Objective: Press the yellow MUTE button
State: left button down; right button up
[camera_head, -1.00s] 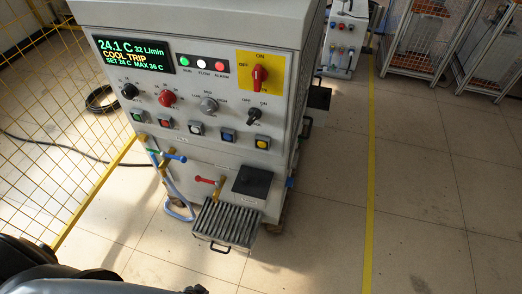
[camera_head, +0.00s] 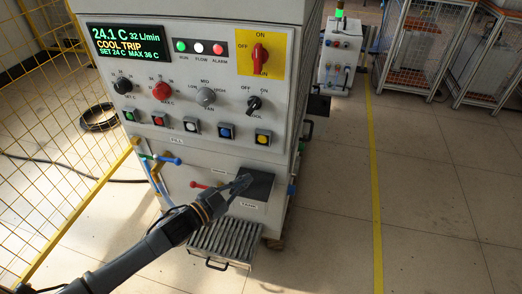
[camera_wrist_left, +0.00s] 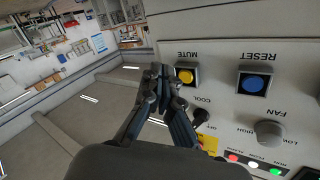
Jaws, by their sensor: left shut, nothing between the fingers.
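The yellow MUTE button (camera_head: 263,137) is at the right end of a row of square buttons on the front of the grey cabinet (camera_head: 190,165). In the left wrist view, which shows the panel upside down, the yellow button (camera_wrist_left: 185,76) has the word MUTE beside it. My left gripper (camera_head: 245,183) is shut and empty. In the head view its tips appear below the yellow button, over the dark tank plate. In the left wrist view the closed fingertips (camera_wrist_left: 159,74) appear just left of the button. I cannot tell the remaining depth gap. My right gripper is not in view.
The blue RESET button (camera_wrist_left: 254,83) is beside the yellow one. The black COOL knob (camera_head: 254,103) is above it in the head view. A red rotary switch (camera_head: 260,55) sits higher. Below are a ribbed tray (camera_head: 222,240) and coloured valves.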

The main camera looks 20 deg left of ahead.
pick_arm(q)
notch_tip(320, 180, up, 6)
jog(key=s+d+m+g+h, duration=0.1)
jog(key=m+h, duration=0.3)
jog(key=h, duration=0.1)
jog(key=shift+s+d+m+b, duration=0.2)
jog(key=shift+d+m+b, duration=0.1)
jog(key=shift+b, duration=0.1)
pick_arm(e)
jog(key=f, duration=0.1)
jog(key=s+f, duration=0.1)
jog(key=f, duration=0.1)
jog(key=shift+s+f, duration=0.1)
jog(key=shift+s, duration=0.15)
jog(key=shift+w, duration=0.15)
